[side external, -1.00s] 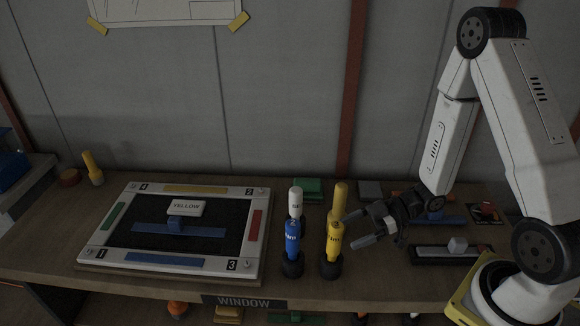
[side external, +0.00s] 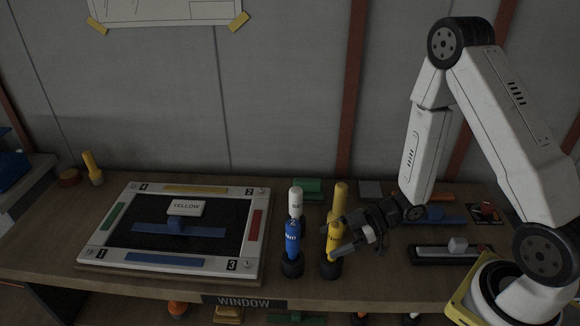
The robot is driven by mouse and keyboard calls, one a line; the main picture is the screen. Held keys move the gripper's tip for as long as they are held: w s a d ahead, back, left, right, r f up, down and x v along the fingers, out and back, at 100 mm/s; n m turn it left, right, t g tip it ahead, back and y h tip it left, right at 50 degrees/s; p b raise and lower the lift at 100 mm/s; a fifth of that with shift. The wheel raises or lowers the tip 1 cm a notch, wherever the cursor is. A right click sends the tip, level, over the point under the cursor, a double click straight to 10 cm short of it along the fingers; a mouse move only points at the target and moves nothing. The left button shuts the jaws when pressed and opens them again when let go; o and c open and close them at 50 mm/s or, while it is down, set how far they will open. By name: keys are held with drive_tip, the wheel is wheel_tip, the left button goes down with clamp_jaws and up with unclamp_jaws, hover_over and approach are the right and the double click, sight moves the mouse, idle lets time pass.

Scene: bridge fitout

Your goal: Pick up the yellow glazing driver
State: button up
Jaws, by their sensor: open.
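The yellow glazing driver (side external: 338,205) stands upright in a dark round base, right of the blue-and-white driver (side external: 292,240). Its upper part is plain yellow and its lower part carries dark lettering. My gripper (side external: 345,236) is open at the driver's right side, level with its middle. One finger overlaps the driver in the side view. I cannot tell whether the fingers touch it or stand on both sides of it.
A framed board (side external: 92,253) with coloured strips, a blue bar and a YELLOW label lies left on the bench. A small yellow tool (side external: 92,166) stands at the back left. A dark tray (side external: 430,258) with a pale block and a green block (side external: 307,185) are nearby.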

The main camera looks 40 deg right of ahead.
clamp_jaws()
drive_tip(key=shift+r, duration=0.2)
idle(0.4)
drive_tip(key=shift+r, duration=4.8)
